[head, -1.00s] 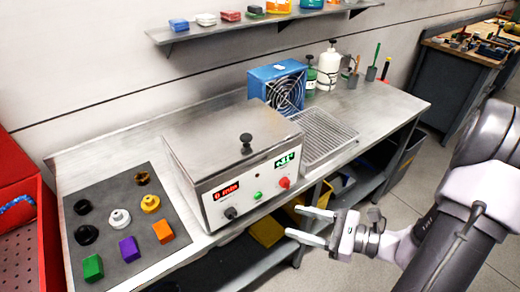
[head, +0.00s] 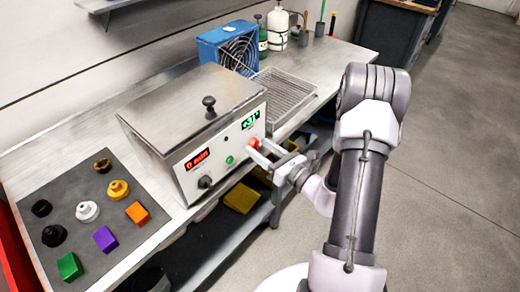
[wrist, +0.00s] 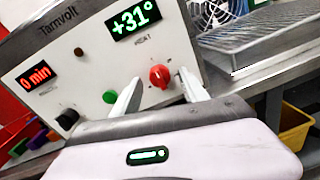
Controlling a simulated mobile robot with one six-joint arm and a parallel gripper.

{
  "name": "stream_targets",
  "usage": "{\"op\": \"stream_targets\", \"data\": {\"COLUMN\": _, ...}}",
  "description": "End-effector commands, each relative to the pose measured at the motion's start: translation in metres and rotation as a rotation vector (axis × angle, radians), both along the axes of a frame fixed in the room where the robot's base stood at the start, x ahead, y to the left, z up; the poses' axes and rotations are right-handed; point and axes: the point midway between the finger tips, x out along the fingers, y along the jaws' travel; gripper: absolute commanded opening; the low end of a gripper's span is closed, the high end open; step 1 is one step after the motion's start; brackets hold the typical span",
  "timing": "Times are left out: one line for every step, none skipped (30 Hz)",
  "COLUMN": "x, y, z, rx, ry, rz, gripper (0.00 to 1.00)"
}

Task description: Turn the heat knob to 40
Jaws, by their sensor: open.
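The metal heater box (head: 165,165) stands on the bench, its lid closed with a black knob on top. In the wrist view its front panel (wrist: 95,62) carries the red heat knob (wrist: 159,76) below a green display (wrist: 136,18) reading +31°. A red display (wrist: 37,79) reads 0 min, with a black knob (wrist: 67,119) below it and a green button (wrist: 110,97) between the knobs. My gripper (wrist: 163,85) is open, its two fingers on either side of the red knob. In the head view my gripper (head: 262,154) is at the panel's right end. Whether the fingers touch the knob I cannot tell.
A grey mat (head: 75,205) with several caps and coloured blocks lies left of the box. A wire rack tray (head: 285,97) and a blue fan (head: 228,48) stand to its right and behind. A yellow bin (head: 241,198) sits beneath the bench. Open floor lies right.

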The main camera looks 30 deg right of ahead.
Motion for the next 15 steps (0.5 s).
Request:
{"op": "stream_targets", "data": {"x": 0.0028, "y": 0.001, "z": 0.0, "rx": 0.0, "ry": 0.0, "rz": 0.001, "gripper": 0.51}}
{"op": "stream_targets", "data": {"x": 0.0043, "y": 0.0013, "z": 0.0001, "rx": 0.0, "ry": -0.001, "rz": 0.001, "gripper": 0.51}}
{"op": "stream_targets", "data": {"x": 0.0056, "y": 0.0016, "z": 0.0003, "rx": 0.0, "ry": -0.001, "rz": 0.0, "gripper": 0.51}}
{"op": "stream_targets", "data": {"x": 0.0062, "y": 0.0017, "z": 0.0003, "rx": 0.0, "ry": -0.001, "rz": 0.0, "gripper": 0.51}}
{"op": "stream_targets", "data": {"x": 0.0065, "y": 0.0019, "z": 0.0004, "rx": 0.0, "ry": -0.001, "rz": 0.0, "gripper": 0.51}}
{"op": "stream_targets", "data": {"x": 0.0066, "y": 0.0018, "z": 0.0005, "rx": 0.0, "ry": -0.001, "rz": 0.0, "gripper": 0.51}}
{"op": "stream_targets", "data": {"x": 0.0066, "y": 0.0018, "z": 0.0005, "rx": 0.0, "ry": -0.001, "rz": 0.0, "gripper": 0.51}}
{"op": "stream_targets", "data": {"x": 0.0065, "y": 0.0018, "z": 0.0005, "rx": 0.0, "ry": -0.001, "rz": 0.0, "gripper": 0.51}}
{"op": "stream_targets", "data": {"x": 0.0064, "y": 0.0018, "z": 0.0005, "rx": 0.0, "ry": -0.001, "rz": 0.0, "gripper": 0.51}}
{"op": "stream_targets", "data": {"x": 0.0064, "y": 0.0018, "z": 0.0005, "rx": 0.0, "ry": -0.001, "rz": 0.0, "gripper": 0.51}}
{"op": "stream_targets", "data": {"x": 0.0063, "y": 0.0017, "z": 0.0005, "rx": 0.0, "ry": -0.001, "rz": 0.0, "gripper": 0.49}}
{"op": "stream_targets", "data": {"x": 0.0063, "y": 0.0018, "z": 0.0004, "rx": 0.001, "ry": 0.0, "rz": 0.0, "gripper": 0.42}}
{"op": "stream_targets", "data": {"x": 0.0062, "y": 0.0017, "z": 0.0004, "rx": 0.001, "ry": 0.0, "rz": 0.0, "gripper": 0.36}}
{"op": "stream_targets", "data": {"x": 0.0062, "y": 0.0017, "z": 0.0004, "rx": 0.001, "ry": 0.0, "rz": 0.0, "gripper": 0.3}}
{"op": "stream_targets", "data": {"x": 0.0062, "y": 0.0017, "z": 0.0004, "rx": 0.001, "ry": 0.0, "rz": 0.0, "gripper": 0.22}}
